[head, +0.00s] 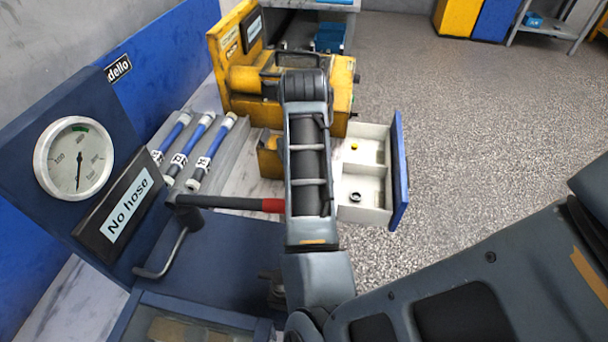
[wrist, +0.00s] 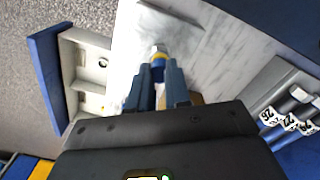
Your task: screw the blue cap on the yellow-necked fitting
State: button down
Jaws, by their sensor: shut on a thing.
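In the wrist view my gripper (wrist: 158,75) is shut on the blue cap (wrist: 158,72), which shows as a small blue piece between the two fingertips. Just beyond it is the yellow-necked fitting (wrist: 158,57), with a yellow ring and a pale metal end, over the white marbled surface. The cap lines up with the yellow neck and appears against it; I cannot tell whether any thread is engaged. In the head view my own arm hides the gripper, cap and fitting.
An open white drawer (head: 376,213) with a blue front holds a small yellow piece (head: 354,147) and a dark ring (head: 355,197). A yellow machine (head: 243,80) stands behind. Several blue-and-grey hoses (head: 212,150) lie left. A red-handled lever (head: 230,203) lies beside my arm.

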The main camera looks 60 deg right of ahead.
jog(key=m+b, duration=0.1)
jog(key=m, duration=0.2)
jog(key=shift+f, duration=0.15)
jog(key=m+b, duration=0.1)
jog(key=m, duration=0.1)
jog(key=shift+m, duration=0.4)
jog(key=m+b, duration=0.1)
jog(key=m, duration=0.1)
jog(key=shift+f+m, duration=0.1)
jog(key=shift+m, duration=0.2)
jog(key=m+b, duration=0.1)
jog(key=m, duration=0.2)
jog(key=shift+m+b, duration=0.3)
